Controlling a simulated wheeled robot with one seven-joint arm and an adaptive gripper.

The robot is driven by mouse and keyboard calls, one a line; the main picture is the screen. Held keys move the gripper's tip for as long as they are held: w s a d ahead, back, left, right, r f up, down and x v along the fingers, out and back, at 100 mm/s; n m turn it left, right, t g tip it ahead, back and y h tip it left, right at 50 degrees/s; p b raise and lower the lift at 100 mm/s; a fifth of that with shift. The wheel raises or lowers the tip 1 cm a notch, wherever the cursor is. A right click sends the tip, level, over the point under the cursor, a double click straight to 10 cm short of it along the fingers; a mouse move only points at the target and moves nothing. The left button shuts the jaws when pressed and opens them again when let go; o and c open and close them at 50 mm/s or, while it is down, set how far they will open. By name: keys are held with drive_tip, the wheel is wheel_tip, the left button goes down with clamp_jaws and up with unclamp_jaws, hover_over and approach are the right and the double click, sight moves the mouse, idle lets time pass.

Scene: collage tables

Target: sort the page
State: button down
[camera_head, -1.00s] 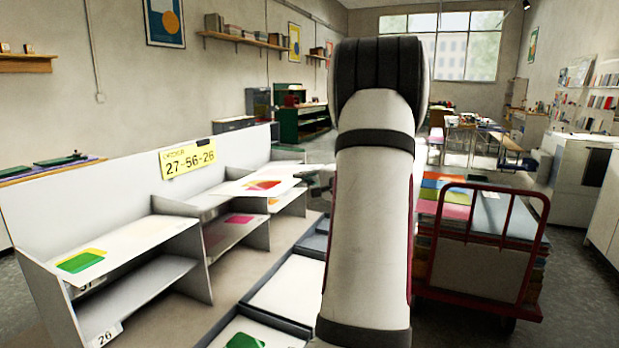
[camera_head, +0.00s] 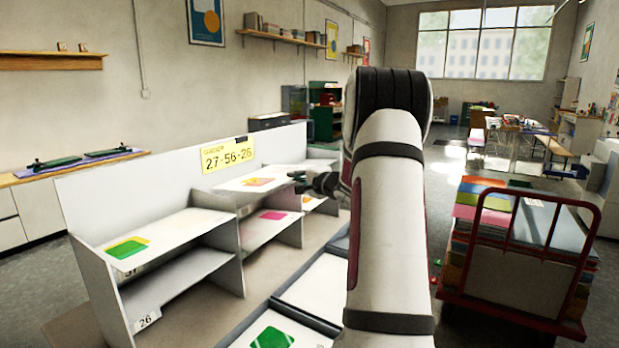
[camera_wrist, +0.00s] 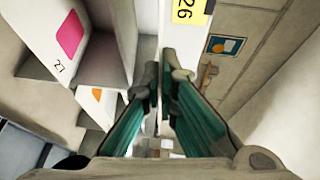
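A white shelf unit (camera_head: 190,222) stands at left with a yellow sign (camera_head: 227,155) reading 27-56-26. A green and yellow page (camera_head: 128,247) lies on its near upper shelf, above a 26 label (camera_head: 146,320). A pink page (camera_head: 272,216) lies on a lower middle shelf. An orange and pink page (camera_head: 258,182) lies on the upper shelf behind. A green page (camera_head: 271,338) lies in a tray in front. My gripper (camera_head: 312,182) is above the far shelves.
A red cart (camera_head: 510,288) stacked with coloured sheets stands at right. Dark-rimmed trays (camera_head: 313,285) lie along the shelf front, partly hidden by my arm. A side counter (camera_head: 75,168) with green boards is at far left. Open floor lies beyond the cart.

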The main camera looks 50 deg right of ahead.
sight(281, 175)
drive_tip(key=w, duration=0.4)
drive_tip(key=w+f, duration=0.1)
drive_tip(key=w, duration=0.1)
drive_tip(key=shift+w+a, duration=0.1)
drive_tip(key=shift+a, duration=0.2)
drive_tip(key=shift+f+b, duration=2.6)
drive_tip(key=shift+b, duration=0.4)
drive_tip(key=c, duration=1.7)
unclamp_jaws()
drive_tip(key=v, duration=1.2)
